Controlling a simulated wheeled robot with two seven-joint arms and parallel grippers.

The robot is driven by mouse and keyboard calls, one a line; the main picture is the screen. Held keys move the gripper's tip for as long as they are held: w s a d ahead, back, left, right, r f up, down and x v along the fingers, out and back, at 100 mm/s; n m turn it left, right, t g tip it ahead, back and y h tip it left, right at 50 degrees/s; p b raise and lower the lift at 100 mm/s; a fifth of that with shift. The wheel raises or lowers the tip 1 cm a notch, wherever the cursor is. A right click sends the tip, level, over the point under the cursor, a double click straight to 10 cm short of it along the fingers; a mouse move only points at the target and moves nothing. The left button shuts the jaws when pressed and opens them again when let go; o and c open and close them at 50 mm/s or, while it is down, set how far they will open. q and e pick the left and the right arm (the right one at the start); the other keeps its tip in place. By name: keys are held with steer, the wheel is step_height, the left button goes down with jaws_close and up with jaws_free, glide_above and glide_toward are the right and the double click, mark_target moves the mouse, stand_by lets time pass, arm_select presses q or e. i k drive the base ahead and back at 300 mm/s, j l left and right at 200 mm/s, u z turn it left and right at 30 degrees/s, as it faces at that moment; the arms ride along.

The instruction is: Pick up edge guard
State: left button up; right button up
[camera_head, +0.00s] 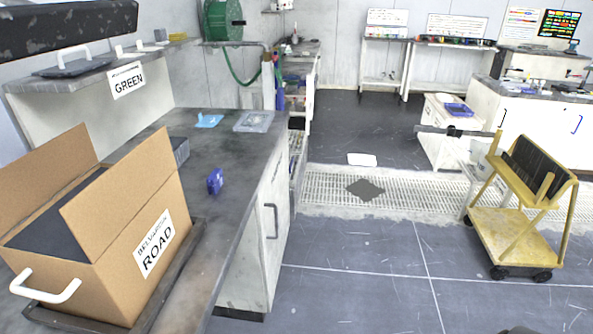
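Neither gripper is in view. No object carries an edge guard label, so I cannot tell for certain which one it is. A small dark blue piece (215,181) stands on the grey worktop (215,215) at the left, right of the open cardboard box. Farther back on the same worktop lie a flat light blue piece (208,121) and a shallow clear tray (254,121). Nothing is touching the dark blue piece.
A yellow cart (515,235) holding dark panels stands at the right. A floor grating (330,185) crosses the aisle. The floor in front is clear.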

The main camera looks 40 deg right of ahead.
mark_target(215, 180)
steer(key=z, duration=0.7)
steer(key=l+u, duration=0.1)
steer(key=u, duration=0.35)
steer(key=l+u, duration=0.1)
steer(key=u, duration=0.75)
steer(key=l+u, duration=0.15)
steer(key=u, duration=0.75)
steer(key=k+l+u, duration=0.1)
steer(key=u, duration=0.35)
steer(key=z, duration=2.4)
